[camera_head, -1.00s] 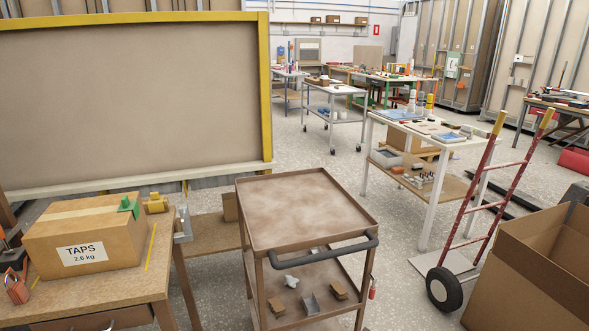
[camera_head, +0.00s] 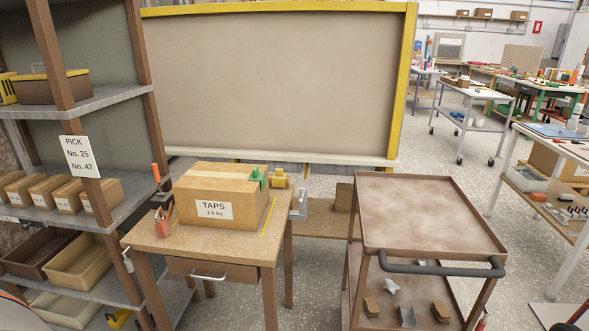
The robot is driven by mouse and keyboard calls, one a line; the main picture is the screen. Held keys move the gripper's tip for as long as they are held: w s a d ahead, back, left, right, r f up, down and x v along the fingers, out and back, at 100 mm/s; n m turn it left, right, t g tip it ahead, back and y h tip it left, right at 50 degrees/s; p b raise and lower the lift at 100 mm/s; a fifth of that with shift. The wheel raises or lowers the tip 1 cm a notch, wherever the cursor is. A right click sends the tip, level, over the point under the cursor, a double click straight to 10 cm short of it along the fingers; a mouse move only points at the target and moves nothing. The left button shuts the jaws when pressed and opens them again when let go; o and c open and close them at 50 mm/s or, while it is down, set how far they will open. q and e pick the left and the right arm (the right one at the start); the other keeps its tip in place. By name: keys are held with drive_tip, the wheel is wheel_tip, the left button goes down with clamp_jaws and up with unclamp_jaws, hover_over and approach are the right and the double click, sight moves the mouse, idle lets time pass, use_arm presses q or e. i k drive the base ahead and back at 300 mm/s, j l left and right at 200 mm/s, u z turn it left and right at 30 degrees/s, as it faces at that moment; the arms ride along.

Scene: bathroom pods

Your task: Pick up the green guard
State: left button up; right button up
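The green guard (camera_head: 256,178) is a small green piece at the top right edge of a cardboard box labelled TAPS (camera_head: 205,208). It seems to sit against the box's right side and upper edge; I cannot tell exactly how it rests. The box stands on a small wooden table (camera_head: 240,246) with a drawer. A yellow piece (camera_head: 280,179) is just to the right of the guard, behind the box. Neither of my grippers shows in this view.
A brown trolley (camera_head: 425,215) stands right of the table. A shelf rack with bins (camera_head: 85,265) stands close on the left. An orange-red padlock-like item (camera_head: 162,222) is left of the box. Grey floor (camera_head: 315,285) shows between table and trolley.

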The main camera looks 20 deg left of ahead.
sight(255, 175)
drive_tip(key=u, duration=1.3)
